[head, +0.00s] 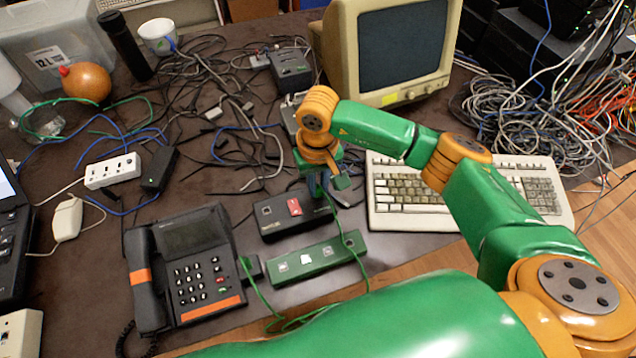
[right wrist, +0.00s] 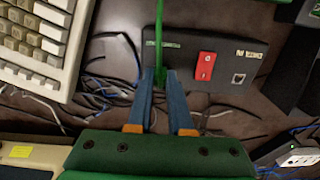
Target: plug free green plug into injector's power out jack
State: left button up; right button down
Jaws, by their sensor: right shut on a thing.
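The injector (head: 285,222) is a black box with a red switch, lying on the desk left of the keyboard. In the right wrist view the injector (right wrist: 192,78) fills the area beyond my fingertips, with its red switch and a network port facing up. My right gripper (head: 319,190) is over its right end. In the wrist view my right gripper (right wrist: 161,76) is shut on the green plug (right wrist: 160,80), whose green cable runs away across the injector's end. The power out jack is not clearly visible, and I cannot tell whether the plug touches the injector. My left gripper is not in view.
A green box with white ports (head: 322,258) lies in front of the injector, with green cable over it. A desk phone (head: 190,265) stands left, a keyboard (head: 415,195) right, a monitor (head: 335,50) behind. Tangled cables (head: 215,90) cover the back.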

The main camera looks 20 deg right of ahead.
jog(key=c, duration=0.8)
grip_release()
jog(key=shift+o, duration=0.2)
notch_tip(320, 180, up, 7)
jog(key=shift+r+b, duration=0.1)
jog(key=shift+b, duration=0.6)
